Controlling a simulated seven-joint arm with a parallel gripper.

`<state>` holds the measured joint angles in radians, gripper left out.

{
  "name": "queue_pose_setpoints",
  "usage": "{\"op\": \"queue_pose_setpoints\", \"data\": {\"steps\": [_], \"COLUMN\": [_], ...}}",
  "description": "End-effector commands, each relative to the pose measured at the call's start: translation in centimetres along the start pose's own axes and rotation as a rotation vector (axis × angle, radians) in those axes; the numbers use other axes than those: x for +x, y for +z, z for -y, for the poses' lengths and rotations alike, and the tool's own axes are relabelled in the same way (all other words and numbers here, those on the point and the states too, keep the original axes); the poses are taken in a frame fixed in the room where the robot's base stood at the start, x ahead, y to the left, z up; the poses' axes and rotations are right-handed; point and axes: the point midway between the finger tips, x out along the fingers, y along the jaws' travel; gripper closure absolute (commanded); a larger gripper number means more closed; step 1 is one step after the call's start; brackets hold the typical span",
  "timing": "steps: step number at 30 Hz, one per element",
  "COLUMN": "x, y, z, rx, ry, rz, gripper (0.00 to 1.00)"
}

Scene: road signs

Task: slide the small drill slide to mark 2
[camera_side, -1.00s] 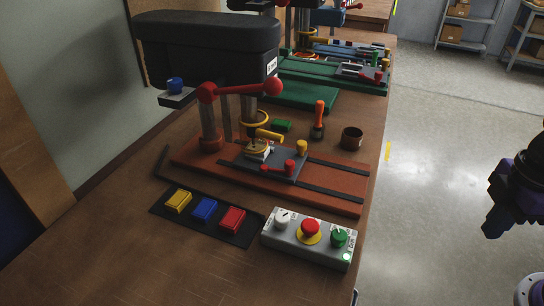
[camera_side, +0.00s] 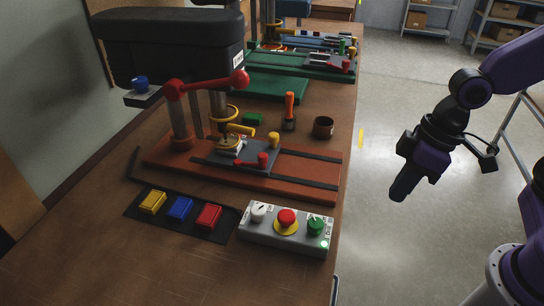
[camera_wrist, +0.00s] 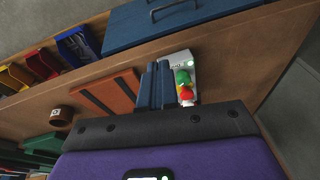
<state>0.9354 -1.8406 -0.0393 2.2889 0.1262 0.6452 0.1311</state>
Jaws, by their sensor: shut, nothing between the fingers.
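In the side view, the nearest drill press has a red-brown base (camera_side: 300,163) with dark rails. A grey slide (camera_side: 262,150) with a red handle (camera_side: 262,159) and a yellow knob (camera_side: 273,139) sits on it, left of the base's middle, under the drill. I cannot read any mark numbers. More drills stand behind, one with a green base (camera_side: 310,65); I cannot tell which is the small one. My gripper (camera_side: 397,192) is shut and empty, right of the table and apart from it.
A control box (camera_side: 285,230) with red and green buttons stands at the table's front. A dark tray (camera_side: 228,226) holds yellow, blue and red blocks. An orange-handled tool (camera_side: 289,110) and a brown cup (camera_side: 323,127) stand behind the base. A blue case (camera_wrist: 200,22) shows in the wrist view.

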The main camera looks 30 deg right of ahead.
Motion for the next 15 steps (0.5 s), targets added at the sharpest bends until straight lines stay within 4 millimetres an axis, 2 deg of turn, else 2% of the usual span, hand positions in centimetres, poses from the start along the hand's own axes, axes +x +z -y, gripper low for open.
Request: {"op": "queue_pose_setpoints", "data": {"steps": [1,6,10,15], "x": [0.8,2.9,4.2,4.9], "y": [-2.5,-10.3,-14.5,-17.1], "z": [-0.9,-5.0,-9.0,-12.4], "rx": [0.097,0.407,0.596,0.734], "ry": [-0.007,-0.03,-0.034,-0.034], "rz": [-0.043,-0.221,-0.339,-0.432], "gripper": [1.0,1.0,1.0,1.0]}}
